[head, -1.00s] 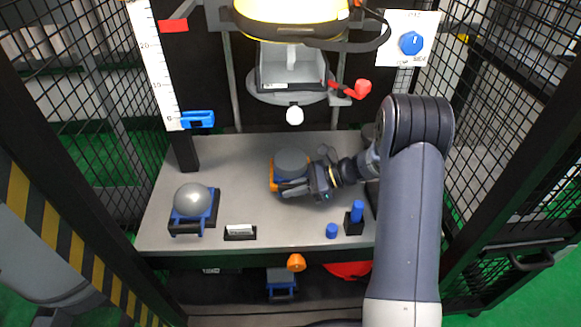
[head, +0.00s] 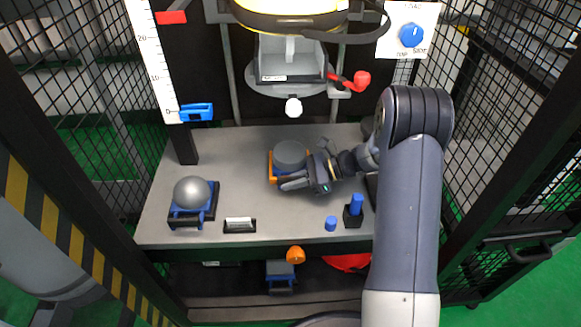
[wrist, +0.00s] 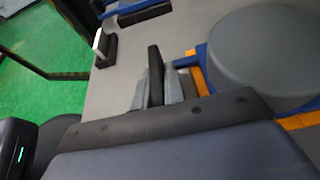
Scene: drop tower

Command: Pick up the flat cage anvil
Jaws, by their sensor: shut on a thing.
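The flat anvil (head: 290,153) is a dark grey flat-topped disc on a blue base, set in an orange bracket (head: 271,170) in the middle of the bench. In the wrist view the flat anvil (wrist: 268,58) fills the upper right, with blue and orange parts beside it. My gripper (head: 293,183) is at its near right side, low over the bench. In the wrist view the fingers (wrist: 158,85) are close together around a dark bar beside the disc. The exact grip is partly hidden.
A domed anvil (head: 192,191) on a blue and black base stands at left. A label stand (head: 239,225), a blue cylinder (head: 331,223) and a blue peg in a black block (head: 353,213) line the front. The drop carriage (head: 288,62) hangs above the bench. Mesh walls enclose both sides.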

